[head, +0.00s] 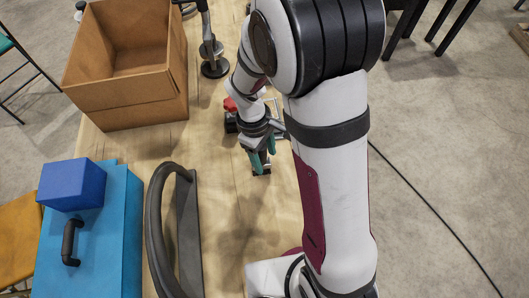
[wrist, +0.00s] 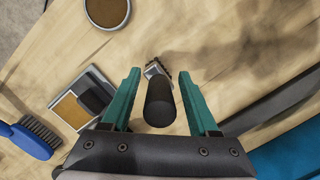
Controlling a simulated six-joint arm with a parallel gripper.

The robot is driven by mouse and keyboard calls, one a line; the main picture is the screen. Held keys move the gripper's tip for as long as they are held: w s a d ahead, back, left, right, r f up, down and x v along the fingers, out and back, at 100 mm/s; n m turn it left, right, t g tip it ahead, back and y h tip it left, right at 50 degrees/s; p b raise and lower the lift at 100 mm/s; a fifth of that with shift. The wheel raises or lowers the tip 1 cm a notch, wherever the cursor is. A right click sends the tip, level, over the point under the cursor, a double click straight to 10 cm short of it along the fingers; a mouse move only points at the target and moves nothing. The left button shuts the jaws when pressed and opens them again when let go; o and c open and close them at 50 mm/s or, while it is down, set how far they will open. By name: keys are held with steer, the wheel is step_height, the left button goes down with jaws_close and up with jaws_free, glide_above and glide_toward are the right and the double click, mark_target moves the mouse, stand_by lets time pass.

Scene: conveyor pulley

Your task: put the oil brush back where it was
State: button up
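A brush with a thick dark cylindrical handle (wrist: 159,103), a metal collar and short bristles shows in the middle of the wrist view; it looks like the oil brush. The handle's end points towards the camera, and the bristle end is at or near the tabletop. My gripper (wrist: 158,75) has its two teal fingers apart, one on each side of the handle, with a visible gap on both sides. In the head view my gripper (head: 262,158) is low over the table, pointing down, and the brush is mostly hidden there.
A round tin (wrist: 107,12), a square tray (wrist: 70,110) with a dark block, and a blue-handled brush (wrist: 30,138) lie nearby.

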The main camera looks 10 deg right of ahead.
steer(key=r, duration=0.4)
steer(key=w+a+r, duration=0.1)
steer(key=r, duration=0.6)
steer(key=shift+w+a+r, duration=0.15)
steer(key=shift+a+r, duration=0.1)
steer(key=shift+r, duration=0.15)
steer(key=s+d+r+m+t+y, duration=0.1)
steer(key=s+d+r+m+y, duration=0.1)
steer(key=s+m, duration=1.3)
steer(key=s+r+y, duration=0.1)
steer(key=s, duration=0.2)
steer(key=shift+d+r, duration=0.15)
steer(key=shift+r, duration=0.05)
